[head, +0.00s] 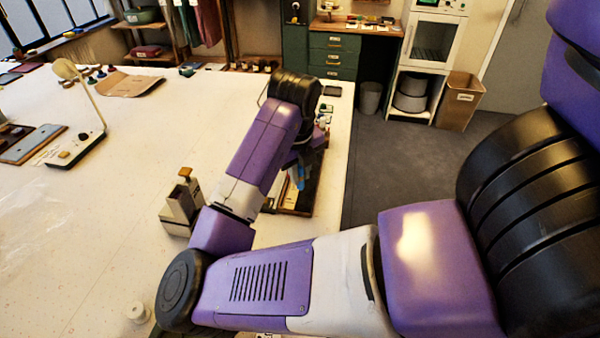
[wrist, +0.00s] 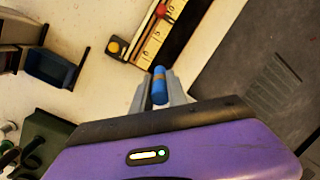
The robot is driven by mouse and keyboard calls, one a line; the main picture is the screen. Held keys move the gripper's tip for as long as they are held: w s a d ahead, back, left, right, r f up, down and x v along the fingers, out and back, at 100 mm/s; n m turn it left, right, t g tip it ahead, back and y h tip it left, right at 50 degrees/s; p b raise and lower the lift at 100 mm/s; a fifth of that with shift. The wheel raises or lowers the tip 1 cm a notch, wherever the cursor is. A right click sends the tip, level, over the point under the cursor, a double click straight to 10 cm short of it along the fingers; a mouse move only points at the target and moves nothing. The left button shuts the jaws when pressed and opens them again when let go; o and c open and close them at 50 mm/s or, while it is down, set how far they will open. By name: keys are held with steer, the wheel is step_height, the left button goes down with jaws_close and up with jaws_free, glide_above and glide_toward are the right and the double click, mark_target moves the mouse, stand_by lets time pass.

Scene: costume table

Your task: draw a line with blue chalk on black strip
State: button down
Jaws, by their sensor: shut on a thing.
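In the wrist view my gripper (wrist: 158,80) is shut on a blue chalk (wrist: 159,91), a short stick with a tan band, held between two grey fingers. Its far tip reaches slightly past the fingertips. Beyond it lies a dark-edged board (wrist: 127,50) with a cream, ruled face. I cannot tell whether the chalk touches anything. In the head view my arm mostly hides the gripper, near the dark-edged board (head: 309,200) at the table's right side.
The white table (head: 110,190) is largely clear in the middle. A grey block-like device (head: 180,207) stands left of my arm. A desk lamp (head: 85,105) and brown paper (head: 128,84) lie farther left. A dark blue tray (wrist: 50,68) shows in the wrist view.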

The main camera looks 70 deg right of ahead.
mark_target(300, 187)
steer(key=shift+a+b+x, duration=0.2)
steer(key=shift+b+x, duration=0.35)
steer(key=shift+x, duration=0.3)
steer(key=shift+a+b+x, duration=0.15)
steer(key=shift+b+x, duration=0.45)
steer(key=shift+x, duration=0.25)
steer(key=shift+a+b+x, duration=0.2)
steer(key=shift+b+x, duration=0.35)
steer(key=shift+x, duration=0.3)
steer(key=shift+b+x, duration=0.75)
steer(key=shift+d, duration=0.1)
steer(key=shift+d+r, duration=0.1)
steer(key=shift+d, duration=0.75)
steer(key=shift+d, duration=0.2)
steer(key=shift+d, duration=0.8)
steer(key=shift+d, duration=0.1)
steer(key=shift+w+d+p, duration=0.15)
steer(key=shift+d+p, duration=0.15)
steer(key=shift+d, duration=0.6)
